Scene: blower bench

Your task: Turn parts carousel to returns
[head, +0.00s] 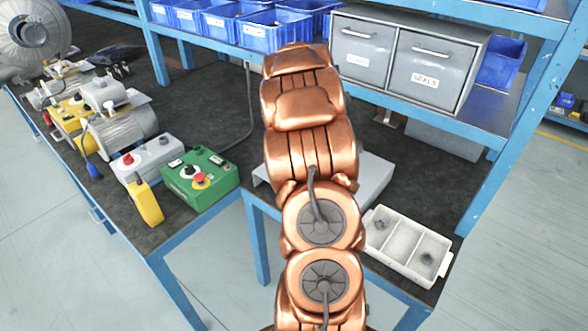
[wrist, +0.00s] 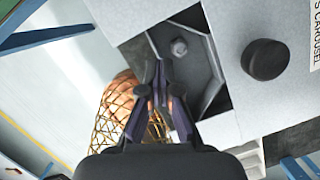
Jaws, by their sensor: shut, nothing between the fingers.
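The parts carousel (wrist: 225,25) is a light grey housing with a dark window. A compartment with a small grey part (wrist: 179,47) shows through the window, and a black round knob (wrist: 265,60) sits on the housing beside it. Part of a label ending in "CAROUSEL" (wrist: 314,35) shows at the right edge. My gripper (wrist: 164,85) is shut and empty, with its fingertips over the window's edge; I cannot tell whether they touch anything. In the head view my arm hides the gripper and most of the carousel; a grey edge of it (head: 374,178) shows at the right.
A white divided tray (head: 405,246) stands at the bench's front right. A green control box (head: 200,178), a grey one (head: 146,158) and motors (head: 122,128) are on the left. Grey drawers (head: 408,62) and blue bins (head: 275,32) stand on the shelf behind.

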